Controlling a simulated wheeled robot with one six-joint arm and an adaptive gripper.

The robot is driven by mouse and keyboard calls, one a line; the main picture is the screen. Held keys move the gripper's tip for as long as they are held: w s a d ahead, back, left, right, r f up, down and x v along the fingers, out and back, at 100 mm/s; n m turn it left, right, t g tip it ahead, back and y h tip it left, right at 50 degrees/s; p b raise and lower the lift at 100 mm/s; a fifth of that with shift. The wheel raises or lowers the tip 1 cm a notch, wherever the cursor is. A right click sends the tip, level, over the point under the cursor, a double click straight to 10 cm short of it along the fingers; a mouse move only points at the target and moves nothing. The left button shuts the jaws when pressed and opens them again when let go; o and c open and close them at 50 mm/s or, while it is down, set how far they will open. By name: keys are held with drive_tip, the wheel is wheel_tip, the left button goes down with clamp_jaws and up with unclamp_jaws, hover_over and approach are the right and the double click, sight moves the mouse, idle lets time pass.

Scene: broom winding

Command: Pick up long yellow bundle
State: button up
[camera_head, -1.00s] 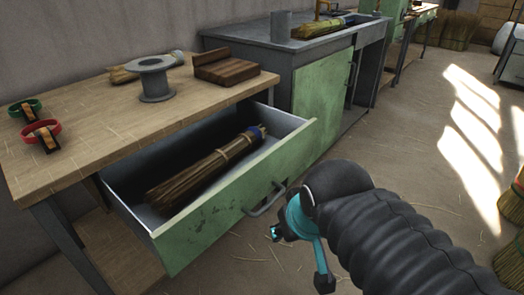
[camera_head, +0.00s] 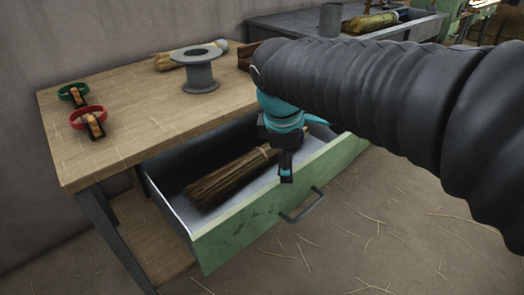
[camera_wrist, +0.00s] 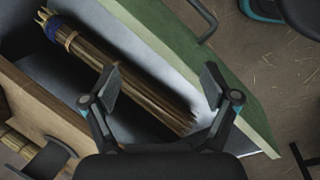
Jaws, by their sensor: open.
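A long brownish-yellow straw bundle (camera_head: 225,178) lies in the open drawer (camera_head: 235,232), tied with a pale band. In the wrist view the bundle (camera_wrist: 130,73) runs diagonally, with a blue binding at its upper-left end. My gripper (camera_head: 285,165) is over the drawer near its front wall and hides the bundle's far end in the head view. In the wrist view my gripper (camera_wrist: 158,84) is open and empty, its fingers apart over the loose-straw half of the bundle. Contact with the bundle cannot be told.
The wooden table (camera_head: 130,140) above the drawer holds a grey spool (camera_head: 201,75), a red clamp ring (camera_head: 88,117), a green one (camera_head: 73,91) and a pale bundle (camera_head: 172,62). Another greenish-yellow bundle (camera_head: 370,22) lies on the sink counter. The drawer handle (camera_head: 303,207) juts out.

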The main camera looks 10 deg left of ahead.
drive_tip(key=w+a+n, duration=0.2)
drive_tip(key=a+n, duration=0.3)
drive_tip(key=a, duration=0.3)
drive_tip(key=n+h+p, duration=0.1)
drive_tip(key=n+h, duration=0.1)
drive_tip(key=n, duration=0.3)
approach(229, 168)
drive_tip(key=shift+s+d+r, duration=0.1)
drive_tip(key=shift+s+r, duration=0.05)
drive_tip(key=shift+s, duration=0.35)
drive_tip(key=shift+s+d+r, duration=0.1)
drive_tip(key=shift+s+r, duration=0.1)
drive_tip(key=shift+s, duration=0.35)
drive_tip(key=shift+a+f+n, duration=0.15)
drive_tip(key=shift+f+n, duration=0.1)
drive_tip(key=shift+n, duration=0.05)
drive_tip(key=x, duration=0.8)
drive_tip(key=shift+w+a+b, duration=0.1)
drive_tip(key=shift+w+b, duration=0.1)
drive_tip(key=shift+b, duration=0.2)
drive_tip(key=w+f, duration=0.1)
drive_tip(key=w+d+f, duration=0.1)
drive_tip(key=f, duration=0.1)
drive_tip(key=shift+w+f, duration=0.25)
drive_tip(key=shift+w, duration=0.1)
drive_tip(key=shift+w+d+f, duration=0.15)
drive_tip(key=shift+f, duration=0.35)
drive_tip(key=c, duration=1.3)
